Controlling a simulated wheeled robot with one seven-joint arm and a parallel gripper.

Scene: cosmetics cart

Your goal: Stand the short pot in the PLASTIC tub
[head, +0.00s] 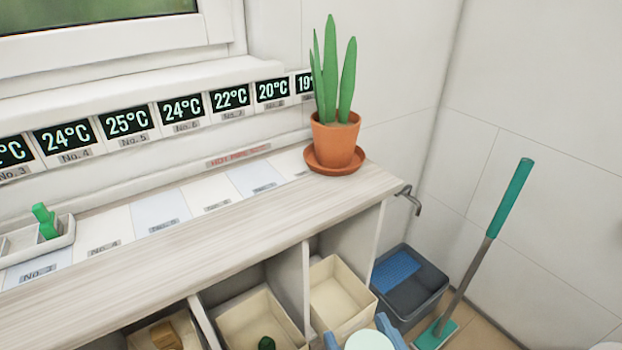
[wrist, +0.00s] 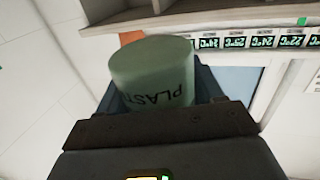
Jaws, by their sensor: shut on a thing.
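My gripper (head: 362,345) is at the bottom edge of the head view, its blue fingers on either side of a pale green pot (head: 370,341). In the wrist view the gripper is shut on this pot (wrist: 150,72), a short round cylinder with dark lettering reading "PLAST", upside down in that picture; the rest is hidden. Cream tubs stand in the shelf bays under the counter: one with a brown block (head: 166,335), one with a dark green piece (head: 267,343), and an empty-looking one (head: 340,291) closest to the gripper. No tub label is readable, so I cannot tell which is PLASTIC.
The wooden counter (head: 300,215) runs above the tubs, with upright dividers between bays. A dark crate (head: 410,305) and a long-handled scrubber (head: 485,255) are on the right.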

